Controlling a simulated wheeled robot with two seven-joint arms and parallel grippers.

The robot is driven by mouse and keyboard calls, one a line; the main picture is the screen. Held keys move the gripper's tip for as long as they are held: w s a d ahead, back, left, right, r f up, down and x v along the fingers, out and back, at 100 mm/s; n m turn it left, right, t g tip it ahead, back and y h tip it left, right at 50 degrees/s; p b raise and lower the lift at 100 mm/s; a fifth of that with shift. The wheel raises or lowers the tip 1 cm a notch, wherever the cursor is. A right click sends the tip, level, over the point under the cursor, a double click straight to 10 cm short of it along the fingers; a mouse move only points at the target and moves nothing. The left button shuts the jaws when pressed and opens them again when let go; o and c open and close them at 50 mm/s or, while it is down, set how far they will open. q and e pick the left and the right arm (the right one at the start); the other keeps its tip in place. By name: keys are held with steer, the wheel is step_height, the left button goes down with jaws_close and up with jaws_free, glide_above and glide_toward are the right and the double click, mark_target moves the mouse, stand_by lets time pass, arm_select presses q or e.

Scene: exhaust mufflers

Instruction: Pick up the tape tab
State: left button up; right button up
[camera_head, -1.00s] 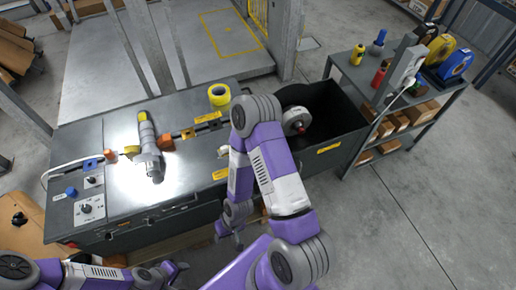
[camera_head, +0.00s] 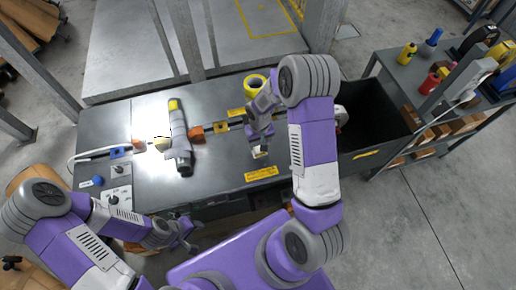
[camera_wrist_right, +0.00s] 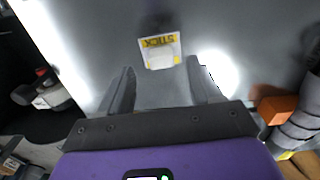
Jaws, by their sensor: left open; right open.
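The tape tab (camera_wrist_right: 160,50) is a small pale piece with a yellow, lettered edge. In the right wrist view it lies on the grey bench top, just beyond and between my fingertips. In the head view a pale patch that looks like the tab (camera_head: 260,152) shows right below my right gripper. My right gripper (camera_wrist_right: 160,82) is open and empty, pointing down at the bench; it also shows in the head view (camera_head: 259,140). The height left between fingers and tab is hard to tell. My left gripper (camera_head: 187,240) is open and empty in front of the bench.
A muffler (camera_head: 179,140) lies on the bench (camera_head: 220,180) between orange and yellow fixture blocks. A yellow tape roll (camera_head: 255,83) stands behind my right gripper. A dark bin (camera_head: 378,110) holding another muffler (camera_wrist_right: 45,95) is at the right, beside a shelf cart (camera_head: 410,75).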

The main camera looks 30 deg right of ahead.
step_height(320, 180, down, 5)
steer(key=shift+w+r+b, duration=0.1)
steer(key=shift+r+b, duration=0.1)
steer(key=shift+b, duration=0.25)
steer(key=shift+c, duration=0.3)
steer(key=c, duration=1)
steer(key=shift+c, duration=0.2)
